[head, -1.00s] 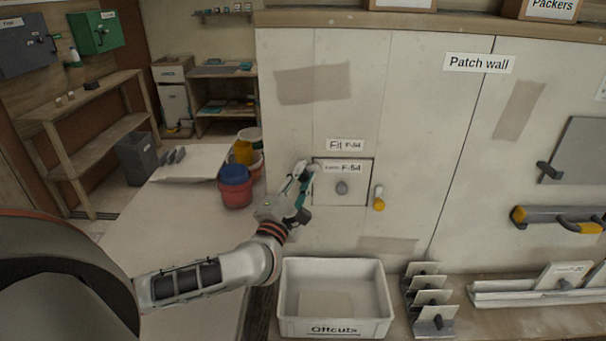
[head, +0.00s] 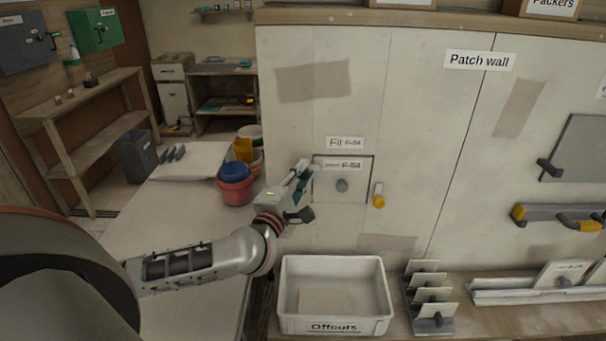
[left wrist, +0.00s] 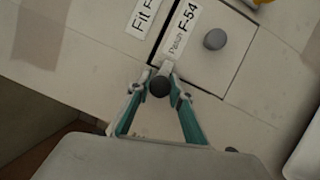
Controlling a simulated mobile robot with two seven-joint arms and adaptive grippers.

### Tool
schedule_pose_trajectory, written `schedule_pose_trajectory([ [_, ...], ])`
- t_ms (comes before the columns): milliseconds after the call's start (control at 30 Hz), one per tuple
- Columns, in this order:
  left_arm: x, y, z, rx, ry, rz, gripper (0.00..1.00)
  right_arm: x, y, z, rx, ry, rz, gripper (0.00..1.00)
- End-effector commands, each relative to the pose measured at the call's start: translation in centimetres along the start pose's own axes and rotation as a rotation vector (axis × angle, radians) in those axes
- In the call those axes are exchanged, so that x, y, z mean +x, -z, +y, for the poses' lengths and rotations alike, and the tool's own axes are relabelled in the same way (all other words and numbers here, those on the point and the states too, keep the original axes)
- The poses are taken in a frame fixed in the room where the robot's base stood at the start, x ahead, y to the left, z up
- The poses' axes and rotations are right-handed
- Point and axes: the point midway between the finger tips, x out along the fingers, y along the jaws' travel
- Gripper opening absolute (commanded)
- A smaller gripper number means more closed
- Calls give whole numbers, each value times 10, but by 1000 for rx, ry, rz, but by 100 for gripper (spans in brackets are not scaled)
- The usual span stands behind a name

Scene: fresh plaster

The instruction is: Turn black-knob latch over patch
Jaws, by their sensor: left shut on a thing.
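The square patch (head: 343,189), labelled F-54 with a grey round knob, sits in the opening in the wall; it also shows in the left wrist view (left wrist: 235,62). My left gripper (left wrist: 159,88) is shut around the black knob (left wrist: 160,86) of a latch beside the patch's left edge. The latch's pale bar (left wrist: 167,69) points from the knob toward the patch and its end reaches that edge. In the head view my left gripper (head: 304,180) hides most of this latch. A yellow-knob latch (head: 378,196) hangs upright right of the patch. My right gripper is not in view.
A white Offcuts bin (head: 334,325) stands below the patch, with a rack of plates (head: 430,295) to its right. Buckets (head: 236,188) stand on the bench at left. A yellow-ended tool (head: 555,216) hangs at right.

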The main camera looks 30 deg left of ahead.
Motion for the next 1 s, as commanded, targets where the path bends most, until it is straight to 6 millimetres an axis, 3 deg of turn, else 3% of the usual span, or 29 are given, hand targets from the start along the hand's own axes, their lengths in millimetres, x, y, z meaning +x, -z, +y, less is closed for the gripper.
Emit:
schedule_pose_trajectory([
  [67, 0, 0, 1, 2, -2, 1, 0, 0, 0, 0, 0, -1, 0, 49],
  [100, 0, 0, 1, 2, -2, 1, 31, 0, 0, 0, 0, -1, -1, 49],
  [133, 0, 0, 1, 2, -2, 1, 38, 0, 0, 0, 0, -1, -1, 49],
  [567, -5, 0, 0, 0, 0, 0, 38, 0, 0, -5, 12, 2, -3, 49],
  [667, -16, 0, -1, 0, 2, 0, 38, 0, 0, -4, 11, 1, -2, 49],
  [1000, -82, 0, -1, 0, 3, 0, 38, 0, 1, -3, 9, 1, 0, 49],
])
